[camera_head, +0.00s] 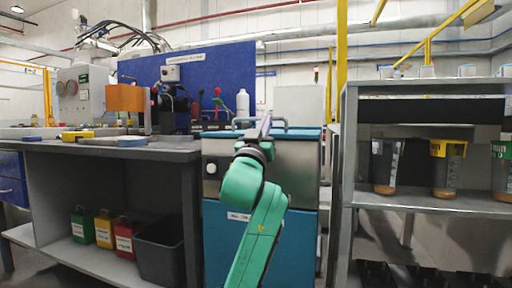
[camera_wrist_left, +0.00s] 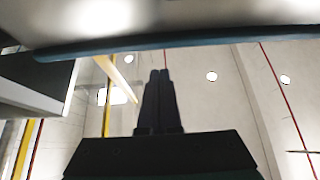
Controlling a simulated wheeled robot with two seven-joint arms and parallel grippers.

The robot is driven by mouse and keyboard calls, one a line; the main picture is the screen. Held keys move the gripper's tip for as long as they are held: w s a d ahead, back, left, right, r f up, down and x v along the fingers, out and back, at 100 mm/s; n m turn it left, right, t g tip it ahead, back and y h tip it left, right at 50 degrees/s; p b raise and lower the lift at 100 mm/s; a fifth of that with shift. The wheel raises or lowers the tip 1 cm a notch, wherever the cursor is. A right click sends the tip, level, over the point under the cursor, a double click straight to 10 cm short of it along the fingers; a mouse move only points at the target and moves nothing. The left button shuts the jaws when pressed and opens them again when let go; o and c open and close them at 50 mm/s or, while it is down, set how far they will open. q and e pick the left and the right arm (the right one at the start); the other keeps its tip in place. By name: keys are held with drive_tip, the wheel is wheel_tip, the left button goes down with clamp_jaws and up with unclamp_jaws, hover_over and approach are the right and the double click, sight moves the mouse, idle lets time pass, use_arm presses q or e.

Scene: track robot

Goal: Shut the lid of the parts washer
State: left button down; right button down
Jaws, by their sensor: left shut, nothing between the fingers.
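The parts washer stands in the middle of the head view, with a steel tub (camera_head: 300,160) above a blue cabinet (camera_head: 305,245). Its blue lid (camera_head: 308,134) shows as a thin, nearly level band along the top, with a bar handle (camera_head: 240,121) partly behind my gripper. I cannot tell whether a gap is left under the lid. My left gripper (camera_head: 266,119) points away from me at the lid's middle, shut and empty; contact is unclear. Its closed fingers (camera_wrist_left: 158,72) show in the left wrist view, below a blue edge (camera_wrist_left: 200,40) crossing the top. My right gripper is out of view.
A workbench (camera_head: 100,149) stands left, with red, yellow and green cans and a dark bin (camera_head: 160,247) beneath. A grey shelf (camera_head: 430,204) with containers stands close on the right. A pale upright panel (camera_head: 300,102) is behind the washer. A yellow post (camera_head: 341,50) rises beside it.

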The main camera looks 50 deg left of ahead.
use_arm(q)
drive_tip(key=v, duration=0.9)
drive_tip(key=shift+s+f, duration=0.2)
drive_tip(key=shift+f, duration=0.2)
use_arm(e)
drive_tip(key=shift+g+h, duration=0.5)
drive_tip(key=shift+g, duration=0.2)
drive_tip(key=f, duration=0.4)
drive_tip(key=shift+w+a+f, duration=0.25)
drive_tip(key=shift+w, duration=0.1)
use_arm(q)
drive_tip(key=shift+d, duration=0.1)
